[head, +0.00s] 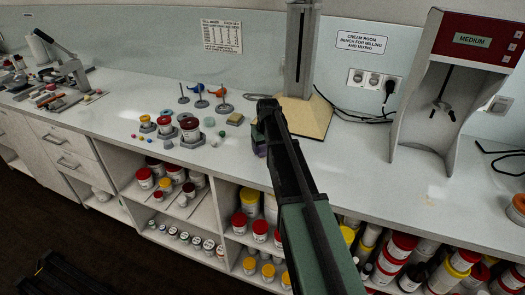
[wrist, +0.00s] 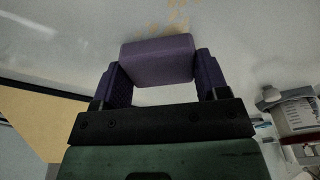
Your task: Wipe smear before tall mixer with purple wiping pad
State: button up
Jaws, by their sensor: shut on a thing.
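My gripper (head: 262,128) is over the bench, in front of a tall column stand on a beige base (head: 312,118). In the wrist view my gripper (wrist: 160,75) is shut on the purple wiping pad (wrist: 157,60), held between its two purple fingers. In the head view a bit of the pad (head: 260,150) shows beside the arm; the rest is hidden. A yellow-brown smear (wrist: 178,18) lies on the pale surface just beyond the pad in the wrist view. Whether pad and bench touch cannot be told. A faint yellowish mark (head: 430,199) lies before the red-topped machine labelled MEDIUM (head: 472,40).
Cables (head: 360,116) lie right of the beige base. The bench front edge is near, above open shelves of jars (head: 250,200).

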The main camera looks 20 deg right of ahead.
aim_at(258, 165)
jog(key=shift+w+d, duration=0.9)
jog(key=shift+w, duration=0.05)
jog(key=shift+d, duration=0.2)
jog(key=shift+s+a, duration=0.45)
jog(key=shift+s, duration=0.4)
jog(key=shift+s+a, duration=0.4)
jog(key=shift+a, duration=0.15)
jog(key=shift+s+a, duration=2.35)
jog(key=shift+a, duration=0.15)
jog(key=shift+w, duration=0.15)
jog(key=shift+w+d, duration=3.4)
jog(key=shift+d, duration=0.25)
notch_tip(258, 165, up, 3)
jog(key=p, duration=0.3)
jog(key=shift+s+a, duration=0.1)
jog(key=shift+s, duration=0.05)
notch_tip(258, 165, up, 4)
jog(key=p, duration=0.4)
jog(key=shift+r, duration=0.25)
jog(key=shift+f, duration=0.15)
notch_tip(258, 165, down, 6)
jog(key=b, duration=0.5)
jog(key=shift+a+b, duration=0.1)
jog(key=shift+b, duration=0.2)
